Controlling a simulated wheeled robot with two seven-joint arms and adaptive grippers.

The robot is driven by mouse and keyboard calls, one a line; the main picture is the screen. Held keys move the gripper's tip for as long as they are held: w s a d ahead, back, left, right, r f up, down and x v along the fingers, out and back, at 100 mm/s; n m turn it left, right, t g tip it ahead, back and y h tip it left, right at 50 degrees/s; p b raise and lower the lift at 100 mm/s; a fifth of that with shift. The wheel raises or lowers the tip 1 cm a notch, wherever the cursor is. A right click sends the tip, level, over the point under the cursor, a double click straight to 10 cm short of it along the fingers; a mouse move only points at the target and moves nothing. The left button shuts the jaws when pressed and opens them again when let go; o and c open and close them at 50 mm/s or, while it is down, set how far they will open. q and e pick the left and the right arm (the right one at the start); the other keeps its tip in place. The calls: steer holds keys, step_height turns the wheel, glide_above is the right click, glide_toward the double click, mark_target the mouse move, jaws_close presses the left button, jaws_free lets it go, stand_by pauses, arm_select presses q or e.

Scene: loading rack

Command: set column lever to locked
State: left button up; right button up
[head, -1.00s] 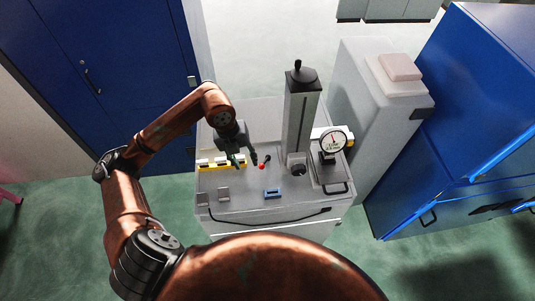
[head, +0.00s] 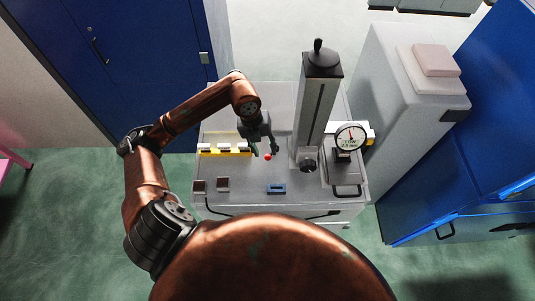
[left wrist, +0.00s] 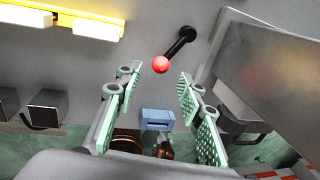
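A short black lever with a red ball end lies over the grey bench top; its red ball (head: 268,157) is close to the foot of the grey column (head: 316,105). In the left wrist view the black lever arm (left wrist: 180,43) runs from a dark pivot at upper right down to the ball (left wrist: 160,64). My left gripper (head: 265,152) points down at the ball. In the left wrist view its green padded fingers (left wrist: 160,75) are apart, with the ball seen between their tips; contact cannot be told. My right gripper is not in view.
A dial gauge (head: 350,138) stands right of the column. A yellow strip with white blocks (head: 224,150) lies left of the gripper. A blue block (head: 276,188) and dark blocks (head: 223,184) sit at the front. A grey cabinet (head: 391,95) stands at right.

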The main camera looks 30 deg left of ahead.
mark_target(267, 156)
arm_select(q)
steer(key=shift+w+d+f+p, duration=0.15)
steer(key=shift+d+f+p, duration=0.05)
steer(key=shift+f, duration=0.95)
steer(key=shift+w+d+f+p, duration=0.1)
steer(key=shift+d+f+p, duration=0.1)
steer(key=shift+f, duration=0.95)
jaws_close()
